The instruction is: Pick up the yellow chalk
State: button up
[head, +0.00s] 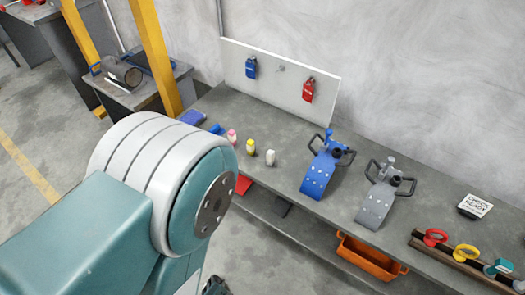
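The yellow chalk (250,147) stands upright on the grey workbench (345,205), near its front edge, left of the picture's middle. It is in a row of chalks, with a pink chalk (232,137) and a blue chalk (215,129) to its left and a white chalk (270,157) to its right. My large teal and white arm joint fills the lower left, in front of the bench's left part. I cannot make out my gripper. A small dark shape at the bottom edge is too cut off to identify.
A blue clamp-like fixture (318,178) and a grey one (376,208) stand right of the chalks. A white backboard (285,80) rises behind them with padlock-like items. An orange bin (368,260) sits below. Coloured ring-handled tools (466,252) lie far right.

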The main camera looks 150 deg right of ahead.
aim_at(250, 145)
jog(key=z, duration=4.7)
jog(key=l+z, duration=0.15)
jog(key=z, duration=0.15)
jog(key=l+z, duration=0.15)
jog(key=z, duration=0.15)
jog(key=i+j+z, duration=0.15)
jog(key=i+j, duration=0.3)
jog(key=i+j+z, duration=0.15)
jog(key=i+j, duration=0.25)
jog(key=i+j+z, duration=0.15)
jog(key=i+j, duration=0.25)
jog(key=j, duration=0.2)
